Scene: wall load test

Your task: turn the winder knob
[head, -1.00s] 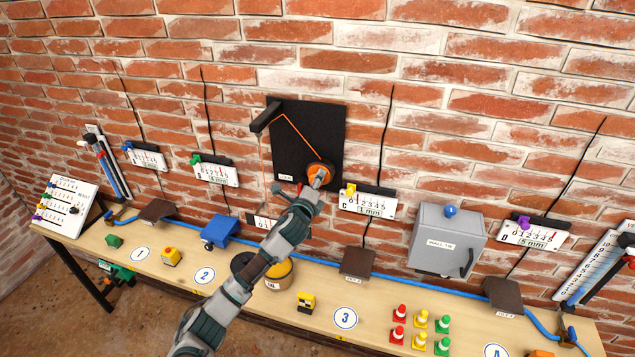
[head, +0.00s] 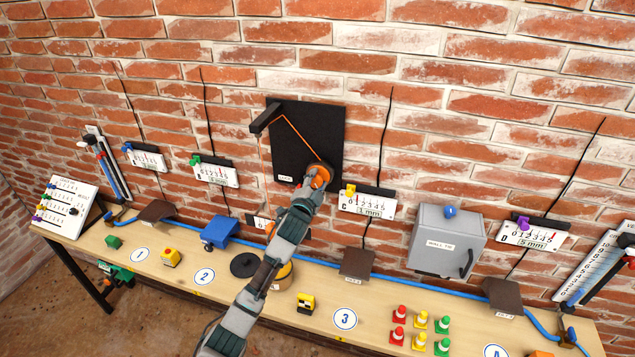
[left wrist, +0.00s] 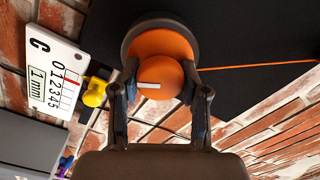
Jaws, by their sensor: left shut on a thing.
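The orange winder knob (head: 318,177) sits at the lower right of a black wall board (head: 325,125). In the left wrist view the knob (left wrist: 160,80) shows a white mark pointing left, with an orange drum (left wrist: 158,44) behind it. My left gripper (head: 316,184) reaches up to the knob; in the left wrist view its two fingers (left wrist: 160,98) are closed on the knob's sides. An orange cord (head: 297,133) runs from the drum up to a black bracket (head: 267,117) and down. My right gripper is not in view.
Gauge C (head: 367,205) with a yellow knob is close to the right of the winder. A grey box (head: 447,240) hangs further right. The bench (head: 225,275) below carries a black disc (head: 244,265), several small cones and coloured blocks.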

